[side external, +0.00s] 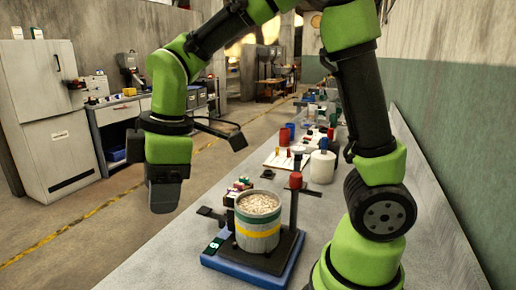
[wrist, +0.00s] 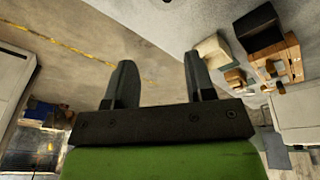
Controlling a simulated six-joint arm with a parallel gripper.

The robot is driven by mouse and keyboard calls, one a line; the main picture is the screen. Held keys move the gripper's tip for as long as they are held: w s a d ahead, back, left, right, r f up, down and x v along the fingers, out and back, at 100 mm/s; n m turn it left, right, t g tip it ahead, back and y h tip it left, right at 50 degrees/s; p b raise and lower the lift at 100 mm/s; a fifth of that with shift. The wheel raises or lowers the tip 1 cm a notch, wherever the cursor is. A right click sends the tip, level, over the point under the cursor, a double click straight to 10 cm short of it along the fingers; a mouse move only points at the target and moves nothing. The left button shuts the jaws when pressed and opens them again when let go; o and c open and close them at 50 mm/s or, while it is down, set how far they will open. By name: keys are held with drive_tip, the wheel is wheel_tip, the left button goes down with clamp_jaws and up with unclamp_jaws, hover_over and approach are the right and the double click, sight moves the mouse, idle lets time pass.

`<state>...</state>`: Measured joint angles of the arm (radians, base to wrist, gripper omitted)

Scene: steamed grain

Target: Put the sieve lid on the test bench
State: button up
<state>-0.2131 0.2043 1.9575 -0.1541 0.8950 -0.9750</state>
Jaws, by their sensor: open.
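My gripper (side external: 164,205) hangs on the left of the side external view, over the bench's left edge or just outside it, higher than the pot. In the wrist view the gripper (wrist: 158,72) shows two dark fingers spread apart with nothing between them. A round pot (side external: 258,238) with green and yellow bands stands right of and below the gripper. It is open on top and full of pale grain. The pot stands on a dark and blue stand (side external: 225,262) on the grey test bench (side external: 160,255). I cannot make out the sieve lid for certain in either view.
Behind are a white canister (side external: 321,167), a board (side external: 285,160) and several small items. The bench's front left is bare. A wall closes the right side. A white cabinet (side external: 45,110) stands far left.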

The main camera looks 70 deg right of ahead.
drive_tip(key=s+d+r+m+t, duration=0.2)
drive_tip(key=s+r+m, duration=0.1)
drive_tip(key=s+m, duration=0.4)
drive_tip(key=s+d+r+m+t, duration=0.2)
drive_tip(key=s+r+m, duration=0.1)
drive_tip(key=s+m, duration=0.4)
drive_tip(key=shift+d+r+m+t+y, duration=0.2)
drive_tip(key=shift+r+m+t+y, duration=0.1)
drive_tip(key=shift+r+t+y, duration=0.1)
